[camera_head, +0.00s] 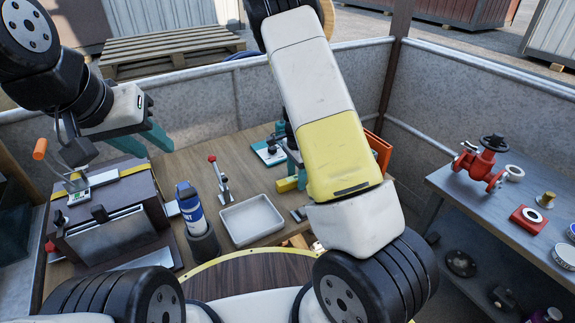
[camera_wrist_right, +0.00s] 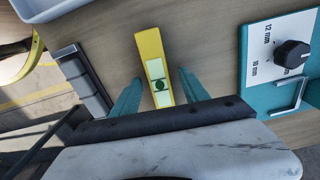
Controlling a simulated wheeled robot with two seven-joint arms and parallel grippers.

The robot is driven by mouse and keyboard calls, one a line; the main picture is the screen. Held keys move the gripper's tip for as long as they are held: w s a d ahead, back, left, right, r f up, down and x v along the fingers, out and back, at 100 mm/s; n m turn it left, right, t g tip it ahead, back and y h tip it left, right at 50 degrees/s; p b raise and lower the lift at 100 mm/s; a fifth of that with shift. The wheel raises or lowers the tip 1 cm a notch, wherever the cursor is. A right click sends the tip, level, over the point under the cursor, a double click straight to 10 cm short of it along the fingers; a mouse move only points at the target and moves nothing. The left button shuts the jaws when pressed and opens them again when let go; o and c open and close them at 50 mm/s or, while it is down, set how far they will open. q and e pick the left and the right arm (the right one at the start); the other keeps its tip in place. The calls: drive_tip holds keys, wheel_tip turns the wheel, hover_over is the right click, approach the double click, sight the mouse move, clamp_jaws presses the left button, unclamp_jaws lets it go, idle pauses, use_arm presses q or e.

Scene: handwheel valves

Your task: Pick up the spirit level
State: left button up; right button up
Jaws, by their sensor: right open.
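The spirit level is a yellow bar with a pale green vial panel. In the right wrist view the spirit level (camera_wrist_right: 150,47) lies on the wooden bench between the two teal fingers of my right gripper (camera_wrist_right: 159,78), which is open with a gap on each side. In the head view one yellow end of the spirit level (camera_head: 287,185) shows left of my right arm, which hides the rest of it and most of the right gripper. My left gripper (camera_head: 153,150) is open and empty, raised above the toolbox at the left.
A teal box with a black dial (camera_wrist_right: 292,53) lies right of the level. A dark grey block (camera_wrist_right: 83,82) lies left of it. A red valve (camera_head: 480,164) stands on the right shelf.

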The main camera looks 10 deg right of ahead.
drive_tip(key=shift+f, duration=0.3)
clamp_jaws()
drive_tip(key=shift+r, duration=0.15)
